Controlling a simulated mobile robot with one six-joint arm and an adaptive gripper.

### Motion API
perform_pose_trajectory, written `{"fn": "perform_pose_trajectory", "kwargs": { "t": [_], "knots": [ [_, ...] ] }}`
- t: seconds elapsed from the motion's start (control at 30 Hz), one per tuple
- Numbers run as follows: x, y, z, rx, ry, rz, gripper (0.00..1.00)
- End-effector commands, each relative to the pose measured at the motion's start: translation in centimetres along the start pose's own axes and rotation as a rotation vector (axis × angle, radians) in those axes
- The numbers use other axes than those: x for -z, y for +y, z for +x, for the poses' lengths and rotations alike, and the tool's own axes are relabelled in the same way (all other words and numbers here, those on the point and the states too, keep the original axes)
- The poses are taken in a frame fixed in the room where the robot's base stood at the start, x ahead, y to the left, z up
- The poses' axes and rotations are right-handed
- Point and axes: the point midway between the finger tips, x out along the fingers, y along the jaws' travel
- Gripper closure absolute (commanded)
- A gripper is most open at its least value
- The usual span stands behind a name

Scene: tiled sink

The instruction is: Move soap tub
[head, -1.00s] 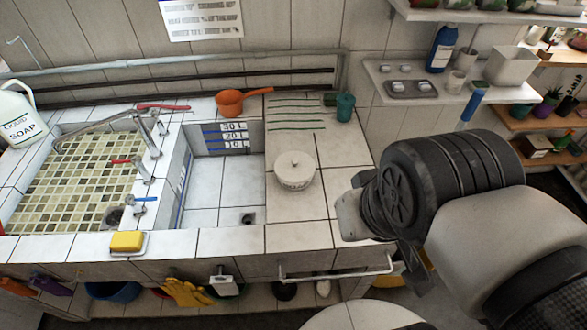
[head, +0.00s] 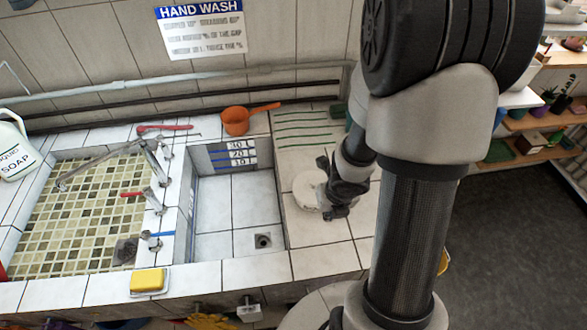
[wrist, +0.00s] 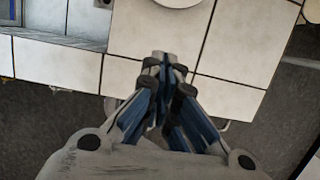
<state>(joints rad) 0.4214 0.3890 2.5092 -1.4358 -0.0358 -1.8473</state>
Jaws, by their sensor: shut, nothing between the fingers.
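A round white lidded tub (head: 305,188) stands on the tiled counter to the right of the sink basin. In the head view my gripper partly covers its right side. Only the lower edge of a pale round thing, which looks like this tub (wrist: 181,2), shows at the top of the wrist view. My gripper (wrist: 163,58) is shut and empty, its tips over white tiles on the near side of the tub. A white jug labelled soap (head: 18,145) stands at the far left.
An orange dipper (head: 236,121) lies at the back of the counter. The basin (head: 240,215) is left of the tub. A yellow sponge (head: 147,280) sits on the front ledge. Bare tiles (head: 325,260) lie in front of the tub.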

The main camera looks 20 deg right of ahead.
Motion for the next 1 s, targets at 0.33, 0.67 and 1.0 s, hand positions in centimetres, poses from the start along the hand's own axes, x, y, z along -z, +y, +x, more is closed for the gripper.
{"fn": "perform_pose_trajectory", "kwargs": {
  "t": [0.33,0.67,1.0],
  "knots": [
    [0.4,0.1,4.3,-0.009,0.006,-0.028,1.0],
    [0.4,0.2,10.1,-0.008,0.007,-0.027,1.0],
    [-3.2,0.3,10.8,-0.008,0.007,-0.027,1.0]
  ]
}}
